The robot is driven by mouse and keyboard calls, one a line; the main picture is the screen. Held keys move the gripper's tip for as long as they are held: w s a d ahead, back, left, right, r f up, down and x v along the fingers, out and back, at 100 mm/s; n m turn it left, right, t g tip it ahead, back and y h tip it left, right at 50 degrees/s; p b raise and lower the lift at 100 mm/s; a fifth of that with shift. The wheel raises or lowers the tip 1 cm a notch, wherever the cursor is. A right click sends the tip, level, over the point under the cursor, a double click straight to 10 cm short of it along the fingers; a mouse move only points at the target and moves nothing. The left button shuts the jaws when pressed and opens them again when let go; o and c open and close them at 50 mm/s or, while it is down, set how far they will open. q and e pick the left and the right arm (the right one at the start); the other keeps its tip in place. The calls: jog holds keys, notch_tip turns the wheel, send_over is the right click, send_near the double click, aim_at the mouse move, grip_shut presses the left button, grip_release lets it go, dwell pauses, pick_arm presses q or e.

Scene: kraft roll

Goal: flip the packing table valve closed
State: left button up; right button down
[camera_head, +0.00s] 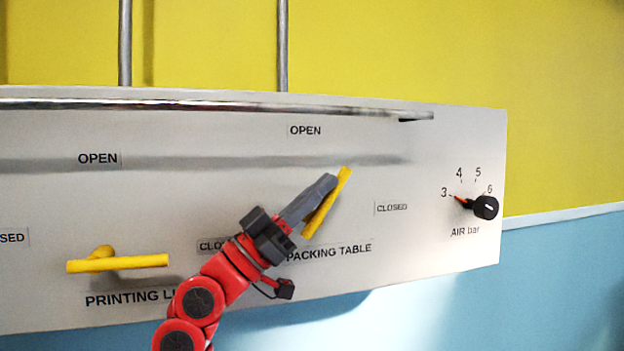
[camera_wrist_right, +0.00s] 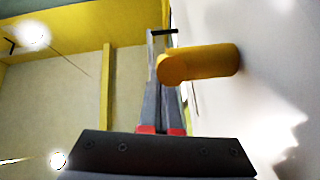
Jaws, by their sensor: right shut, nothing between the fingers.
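The packing table valve has a yellow bar handle (camera_head: 343,184) on the grey panel, above the PACKING TABLE label. The handle is tilted, its upper end leaning right, between the OPEN label above and the CLOSED label at right. My right gripper (camera_head: 328,184) is shut and empty, with its fingers along the left side of the handle. In the wrist view the yellow handle (camera_wrist_right: 205,65) sits just right of the fingertips of my right gripper (camera_wrist_right: 160,68). I cannot tell whether they touch. My left gripper is not in view.
The printing line valve's yellow handle (camera_head: 120,263) lies horizontal at the lower left. A black air knob (camera_head: 486,207) with a red pointer is at the right. A metal rail (camera_head: 220,107) runs along the top of the panel (camera_head: 440,150). Two grey pipes rise above.

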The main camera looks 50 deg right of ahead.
jog(key=shift+s+d+f, duration=0.1)
jog(key=shift+s+d, duration=0.05)
jog(key=shift+d, duration=0.25)
dwell(0.7)
jog(key=shift+a+f+b, duration=0.25)
jog(key=shift+f+b, duration=0.05)
jog(key=shift+f, duration=0.1)
jog(key=b+v, duration=0.4)
jog(key=v, duration=1.2)
jog(key=shift+w+a+b, duration=0.2)
jog(key=shift+b, duration=0.2)
jog(key=shift+f, duration=0.1)
